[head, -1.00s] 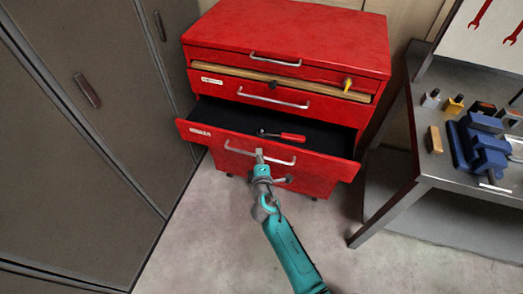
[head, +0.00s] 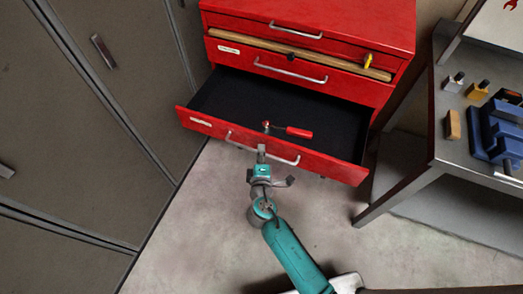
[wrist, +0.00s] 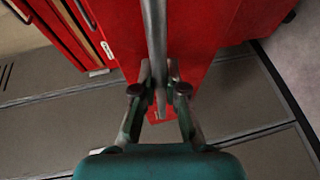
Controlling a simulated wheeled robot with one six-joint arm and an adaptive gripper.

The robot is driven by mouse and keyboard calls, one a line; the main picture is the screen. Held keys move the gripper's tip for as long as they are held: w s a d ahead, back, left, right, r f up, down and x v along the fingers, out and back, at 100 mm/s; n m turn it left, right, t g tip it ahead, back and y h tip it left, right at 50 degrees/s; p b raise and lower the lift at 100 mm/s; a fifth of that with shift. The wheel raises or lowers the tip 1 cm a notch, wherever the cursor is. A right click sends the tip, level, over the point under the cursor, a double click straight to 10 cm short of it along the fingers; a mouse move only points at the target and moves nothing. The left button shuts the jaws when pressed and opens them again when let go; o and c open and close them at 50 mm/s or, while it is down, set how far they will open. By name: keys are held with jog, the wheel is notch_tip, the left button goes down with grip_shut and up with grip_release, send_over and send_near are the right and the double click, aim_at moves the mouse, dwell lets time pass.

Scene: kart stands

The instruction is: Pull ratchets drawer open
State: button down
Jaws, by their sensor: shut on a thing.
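The red ratchets drawer (head: 215,131) is pulled out from the red tool cabinet (head: 350,29), with its dark inside showing in the head view. A ratchet with a red handle (head: 298,132) lies in it. My gripper (head: 261,150) is at the silver drawer handle (head: 285,158), near its middle. In the wrist view my gripper (wrist: 159,90) is shut on the handle bar (wrist: 155,35), which runs between its two fingers. The drawer's red front lies just beyond the bar.
Grey lockers (head: 110,130) stand close on the left. A metal workbench (head: 450,150) with a blue vise (head: 500,130) stands on the right. Bare floor (head: 200,230) lies in front of the cabinet.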

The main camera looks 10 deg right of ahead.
jog(key=c, duration=1.2)
grip_release()
jog(key=v, duration=1.2)
